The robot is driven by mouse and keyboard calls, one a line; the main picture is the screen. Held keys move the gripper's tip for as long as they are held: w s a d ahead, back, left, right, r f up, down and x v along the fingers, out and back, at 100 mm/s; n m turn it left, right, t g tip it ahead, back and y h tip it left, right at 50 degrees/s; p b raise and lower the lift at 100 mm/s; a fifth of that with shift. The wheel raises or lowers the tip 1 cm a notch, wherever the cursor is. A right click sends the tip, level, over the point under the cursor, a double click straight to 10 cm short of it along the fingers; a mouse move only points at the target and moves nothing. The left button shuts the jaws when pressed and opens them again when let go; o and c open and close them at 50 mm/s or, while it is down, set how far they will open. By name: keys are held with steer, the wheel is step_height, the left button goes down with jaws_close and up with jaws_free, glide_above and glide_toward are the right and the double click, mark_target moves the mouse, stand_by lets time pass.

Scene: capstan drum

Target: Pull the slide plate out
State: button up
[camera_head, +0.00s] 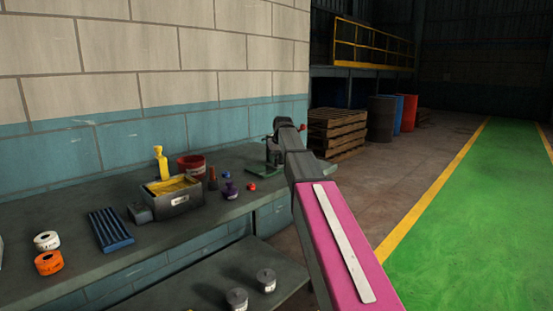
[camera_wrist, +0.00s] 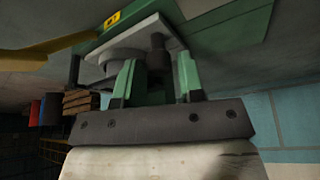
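In the wrist view a light grey plate (camera_wrist: 174,38), which may be the slide plate, lies against a green base (camera_wrist: 235,22) with a small yellow label. A short dark post (camera_wrist: 158,45) and a round grey drum (camera_wrist: 118,62) stand out from the plate. My gripper (camera_wrist: 158,68) has its two green fingers apart. The post lies between or just beyond the fingertips, with gaps showing at both sides; contact cannot be told. In the head view the green base (camera_head: 262,171) sits at the bench's far end, and my arm hides much of the device.
The grey bench (camera_head: 190,228) carries a grey bin (camera_head: 180,205), a yellow bottle (camera_head: 160,162), a red tub (camera_head: 191,165), a blue ribbed block (camera_head: 110,230) and tape rolls (camera_head: 49,262). A block wall stands behind. Open floor (camera_head: 470,220) lies to the right.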

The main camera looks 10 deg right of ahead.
steer(key=shift+f, duration=0.1)
jaws_close()
steer(key=s+a, duration=0.3)
steer(key=a, duration=0.2)
steer(key=s+a, duration=0.2)
steer(key=shift+s+a, duration=0.3)
jaws_free()
steer(key=shift+a, duration=0.1)
steer(key=v, duration=1.1)
steer(key=shift+s, duration=0.1)
steer(key=shift+f, duration=0.1)
